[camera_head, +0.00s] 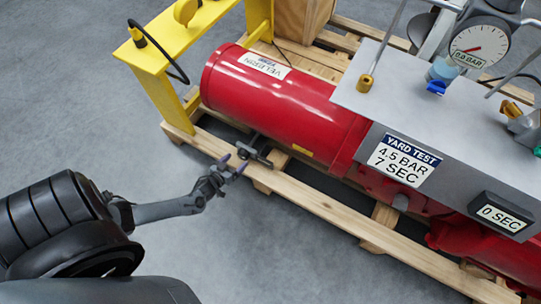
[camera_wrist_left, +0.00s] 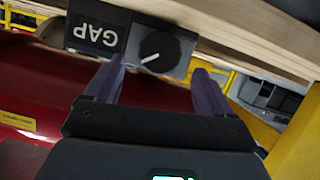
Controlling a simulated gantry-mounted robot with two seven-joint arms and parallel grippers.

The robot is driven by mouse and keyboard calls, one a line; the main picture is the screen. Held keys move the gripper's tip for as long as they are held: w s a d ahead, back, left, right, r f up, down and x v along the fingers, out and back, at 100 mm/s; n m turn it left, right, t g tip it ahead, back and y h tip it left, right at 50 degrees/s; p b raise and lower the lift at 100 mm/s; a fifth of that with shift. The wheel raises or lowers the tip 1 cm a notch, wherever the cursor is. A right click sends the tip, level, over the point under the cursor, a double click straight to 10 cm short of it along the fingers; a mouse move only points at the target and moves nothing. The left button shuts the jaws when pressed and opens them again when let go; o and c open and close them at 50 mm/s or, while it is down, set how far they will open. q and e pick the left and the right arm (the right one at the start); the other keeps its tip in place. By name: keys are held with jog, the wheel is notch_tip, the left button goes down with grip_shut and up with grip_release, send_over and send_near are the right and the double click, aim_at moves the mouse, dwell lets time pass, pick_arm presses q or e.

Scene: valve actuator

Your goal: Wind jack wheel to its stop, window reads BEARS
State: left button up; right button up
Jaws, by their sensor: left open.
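The jack (camera_head: 258,152) is a small dark unit low beside the red cylinder, at the pallet edge, in the head view. In the left wrist view its round black wheel (camera_wrist_left: 157,48) has a white pointer line, and its window (camera_wrist_left: 97,36) reads GAP, upside down in the picture. My left gripper (camera_head: 233,165) is just left of and below the jack in the head view. In the left wrist view this gripper (camera_wrist_left: 158,69) is open, its purple fingers either side of the wheel's line, with nothing held between them. Whether a finger touches the jack I cannot tell. My right gripper is not in view.
The red cylinder (camera_head: 290,105) lies on a wooden pallet (camera_head: 330,208). A yellow frame (camera_head: 150,58) stands at its left end. A grey panel (camera_head: 430,115) with a gauge (camera_head: 479,47) reading 0.0 BAR is at right. Open grey floor lies in front.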

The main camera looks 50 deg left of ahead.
pick_arm(q)
jog(key=s+d, duration=0.5)
jog(key=s, duration=0.2)
jog(key=w+d+r+n+g+h+b, duration=0.1)
jog(key=w+d+r+b, duration=0.1)
jog(key=w+d+r, duration=0.3)
jog(key=w+d+r+n+h+b, duration=0.1)
jog(key=w+d+r+n, duration=0.15)
jog(key=d, duration=0.35)
jog(key=d+r+m+g+h+b, duration=0.1)
jog(key=d+r+m+g, duration=0.3)
jog(key=r, duration=0.7)
jog(key=shift+s+d+m+h+b, duration=0.3)
jog(key=shift+d+m+h, duration=0.1)
jog(key=shift+d, duration=0.95)
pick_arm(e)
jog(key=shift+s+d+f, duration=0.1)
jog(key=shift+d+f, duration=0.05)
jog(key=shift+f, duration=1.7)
pick_arm(q)
jog(key=shift+r, duration=0.1)
jog(key=shift+n, duration=0.25)
